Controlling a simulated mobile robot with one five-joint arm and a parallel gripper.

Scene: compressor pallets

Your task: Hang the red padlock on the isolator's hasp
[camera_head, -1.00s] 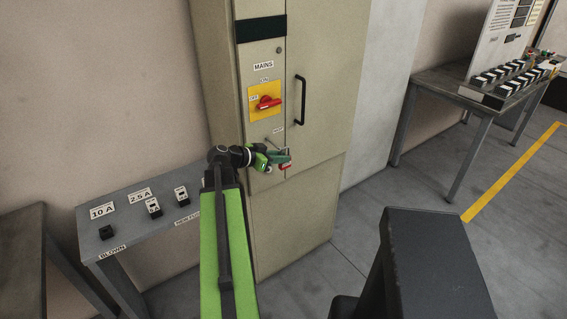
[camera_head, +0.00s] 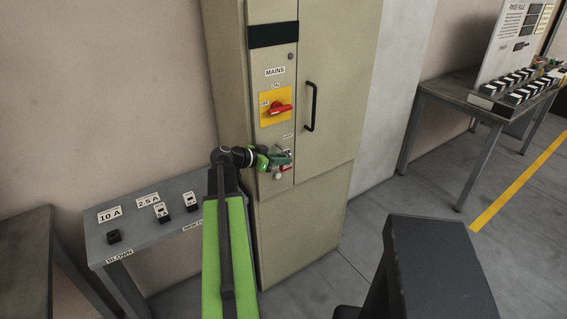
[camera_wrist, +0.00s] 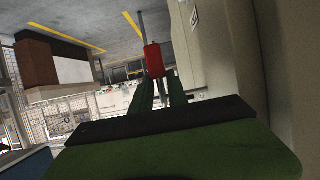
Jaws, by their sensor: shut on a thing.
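My gripper (camera_head: 283,157) is in front of the beige cabinet, below the isolator, shut on the red padlock (camera_wrist: 154,61). In the wrist view the padlock's red body sits at the tips of the green fingers, with its grey shackle reaching beyond it. In the head view only a little red shows by the fingertips (camera_head: 286,167). The isolator is a red rotary handle (camera_head: 279,109) on a yellow plate (camera_head: 268,119), under the MAINS label. The hasp area lies close to my gripper and is partly hidden by it; I cannot tell whether padlock and hasp touch.
The beige cabinet (camera_head: 318,140) has a black door handle (camera_head: 311,106) to the right of the isolator. A grey table (camera_head: 140,250) with fuse holders and labels stands at left. Another table (camera_head: 470,95) with rows of black-and-white parts stands at right.

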